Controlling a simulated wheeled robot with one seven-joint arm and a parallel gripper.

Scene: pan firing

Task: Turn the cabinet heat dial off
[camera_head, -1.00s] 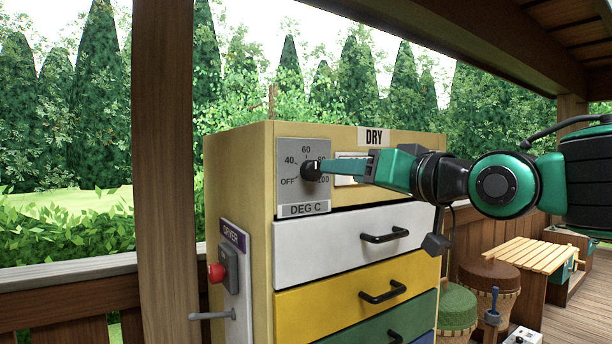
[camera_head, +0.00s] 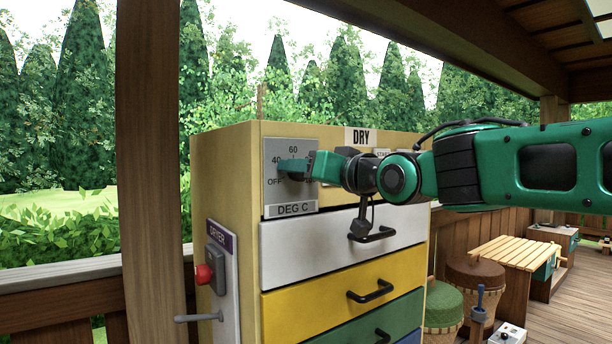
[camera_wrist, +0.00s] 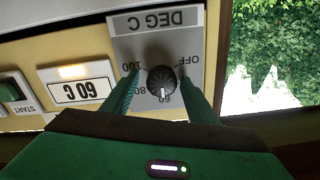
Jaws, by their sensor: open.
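The heat dial (camera_wrist: 161,81) is a round black knob on a grey DEG C plate (camera_head: 291,208) at the cabinet's upper left. In the upside-down wrist view, its white pointer is toward the 60 mark. My gripper (camera_wrist: 160,74) is open, with one green finger on each side of the knob. I cannot tell whether either finger touches it. In the head view, my gripper (camera_head: 294,166) covers much of the dial. A display (camera_wrist: 80,91) beside the dial plate reads 60 C.
The cabinet (camera_head: 225,180) has white, yellow and green drawers with black handles below the dial. A red button (camera_head: 204,274) and a grey lever (camera_head: 199,318) are on its left side. A wooden post (camera_head: 150,170) stands left. A START button (camera_wrist: 10,90) is near the display.

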